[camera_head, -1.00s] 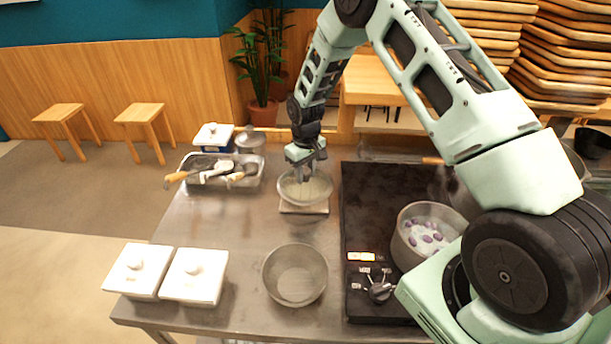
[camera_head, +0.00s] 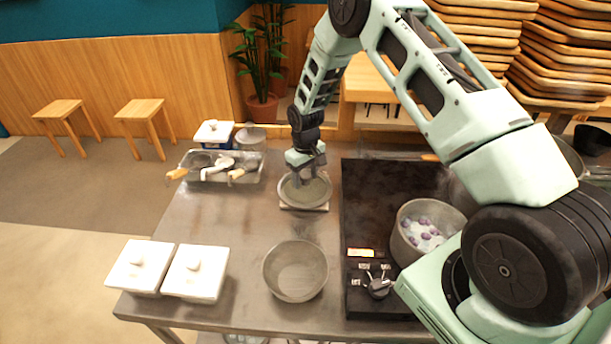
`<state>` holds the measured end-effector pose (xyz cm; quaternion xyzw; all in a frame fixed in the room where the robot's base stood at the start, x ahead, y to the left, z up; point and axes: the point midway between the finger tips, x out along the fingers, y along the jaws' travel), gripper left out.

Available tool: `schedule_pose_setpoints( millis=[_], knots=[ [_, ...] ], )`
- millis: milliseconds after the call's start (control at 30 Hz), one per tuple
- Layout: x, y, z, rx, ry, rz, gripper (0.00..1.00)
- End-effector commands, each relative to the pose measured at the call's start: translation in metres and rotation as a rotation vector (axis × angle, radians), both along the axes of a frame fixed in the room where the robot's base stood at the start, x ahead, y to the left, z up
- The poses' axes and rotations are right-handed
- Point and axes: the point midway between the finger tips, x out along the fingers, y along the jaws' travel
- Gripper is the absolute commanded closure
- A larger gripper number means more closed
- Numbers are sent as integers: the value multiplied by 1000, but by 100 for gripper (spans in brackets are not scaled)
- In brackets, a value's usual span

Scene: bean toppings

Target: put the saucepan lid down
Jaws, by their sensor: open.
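The saucepan lid appears to be the round, greyish, see-through piece (camera_head: 293,196) at the back middle of the steel table. It lies on or just over a small pale square stand (camera_head: 304,207); any gap between them is too small to tell. My gripper (camera_head: 308,181) points down over its middle, with the fingers open at the knob area. The fingers hide the knob, and I cannot tell whether they touch it. The saucepan (camera_head: 404,243) stands uncovered on the black stove at right, with purple pieces and white contents inside.
An empty metal bowl (camera_head: 296,272) stands at the front middle. Two white lidded boxes (camera_head: 194,274) are at front left. A steel tray (camera_head: 187,161) with utensils is at back left. The black stove (camera_head: 378,177) is at right. The table's left middle is clear.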

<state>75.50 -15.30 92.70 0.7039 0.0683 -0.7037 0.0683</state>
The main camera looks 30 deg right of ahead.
Motion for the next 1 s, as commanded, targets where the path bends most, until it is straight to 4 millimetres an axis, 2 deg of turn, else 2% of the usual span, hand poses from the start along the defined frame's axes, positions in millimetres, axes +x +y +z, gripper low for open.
schedule_pose_setpoints(
  millis=[167, 600, 800, 900, 967, 1000],
  knots=[
    [1, 0, 15, 0, -4, 0, 45],
    [1, 0, 98, 0, -3, 0, 45],
    [0, 1, 119, 0, -1, 1, 45],
    [-6, 15, 130, 8, -4, 16, 45],
    [-15, 34, 141, 19, -7, 36, 45],
    [-24, 51, 149, 28, -8, 56, 45]
  ],
)
